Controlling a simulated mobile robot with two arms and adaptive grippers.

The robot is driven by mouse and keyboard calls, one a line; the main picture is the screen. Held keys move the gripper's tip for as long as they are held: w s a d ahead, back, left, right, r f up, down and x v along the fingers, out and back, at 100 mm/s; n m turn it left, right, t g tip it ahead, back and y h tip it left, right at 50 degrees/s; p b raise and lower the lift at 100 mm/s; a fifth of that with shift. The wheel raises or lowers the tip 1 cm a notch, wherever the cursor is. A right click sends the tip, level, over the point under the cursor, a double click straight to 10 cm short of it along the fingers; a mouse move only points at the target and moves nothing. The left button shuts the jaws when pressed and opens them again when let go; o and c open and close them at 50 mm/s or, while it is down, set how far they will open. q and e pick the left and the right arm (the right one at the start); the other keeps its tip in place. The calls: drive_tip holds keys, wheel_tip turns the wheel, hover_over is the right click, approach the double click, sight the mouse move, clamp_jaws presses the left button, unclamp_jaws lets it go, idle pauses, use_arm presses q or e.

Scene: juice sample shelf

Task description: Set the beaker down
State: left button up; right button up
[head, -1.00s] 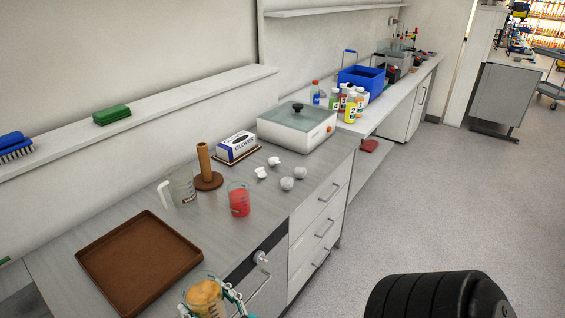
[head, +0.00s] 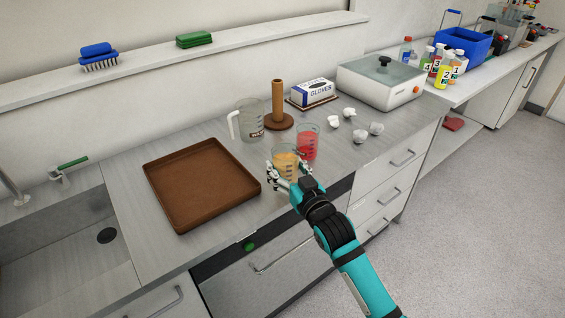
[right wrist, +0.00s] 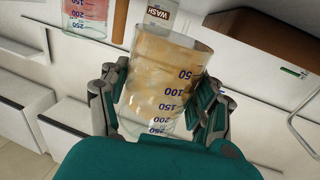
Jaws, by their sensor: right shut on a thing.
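My right gripper (head: 284,180) is shut on a clear beaker (head: 287,162) with orange-yellow contents, near the counter's front edge. In the right wrist view the gripper (right wrist: 160,105) has its fingers on both sides of this beaker (right wrist: 165,70), which has blue graduation marks. I cannot tell whether its base touches the counter. A second beaker with red contents (head: 308,143) stands just behind and to the right of it; part of it also shows in the right wrist view (right wrist: 87,14). My left gripper is not in view.
A brown tray (head: 200,182) lies to the left on the counter (head: 125,200). Behind stand a clear jug (head: 250,122), a brown post on a round base (head: 278,105) and a glove box (head: 311,92). Crumpled white and grey pieces (head: 360,135) lie to the right.

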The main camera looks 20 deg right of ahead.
drive_tip(key=w, duration=0.2)
drive_tip(key=w+d, duration=0.1)
drive_tip(key=w, duration=0.4)
drive_tip(key=shift+w+d+f, duration=0.1)
drive_tip(key=shift+d+f, duration=0.05)
drive_tip(key=shift+f, duration=0.2)
drive_tip(key=shift+f+p, duration=0.45)
drive_tip(key=shift+f, duration=1.25)
drive_tip(key=o, duration=1.2)
drive_tip(key=shift+f, duration=0.15)
drive_tip(key=shift+o, duration=0.2)
drive_tip(key=shift+r, duration=0.2)
drive_tip(key=shift+s+f, duration=0.15)
drive_tip(key=shift+s, duration=0.25)
drive_tip(key=s+d, duration=0.1)
drive_tip(key=s, duration=1)
drive_tip(key=shift+d+b, duration=0.35)
drive_tip(key=shift+b, duration=0.1)
